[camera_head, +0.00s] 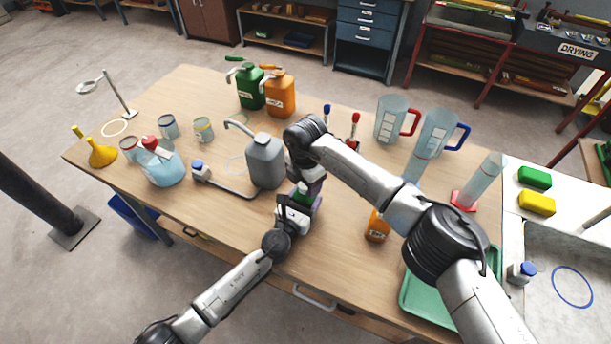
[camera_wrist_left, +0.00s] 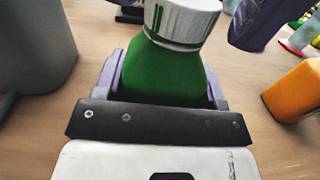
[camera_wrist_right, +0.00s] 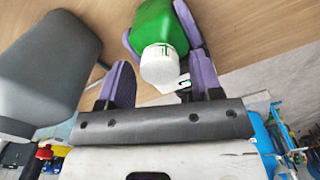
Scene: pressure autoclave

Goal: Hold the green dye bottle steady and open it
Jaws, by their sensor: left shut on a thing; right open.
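The green dye bottle stands upright at the table's front, its green body (camera_wrist_left: 165,70) topped by a ribbed white cap (camera_wrist_left: 182,22) in the left wrist view. The head view shows only a sliver of its green (camera_head: 303,198) between my grippers. My left gripper (camera_head: 297,212) is shut on the body from the front, low beneath the cap. My right gripper (camera_head: 308,182) is open above the bottle. In the right wrist view the white cap (camera_wrist_right: 160,66) shows between its purple fingers, with clearance on both sides; I cannot tell the exact depth.
A grey jug (camera_head: 265,163) stands close to the left of the bottle. An orange bottle (camera_head: 377,226) stands to the right, near my right arm. A green tray (camera_head: 415,296) lies at the right front. Beakers and a cylinder stand behind right. Bare tabletop lies in front left.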

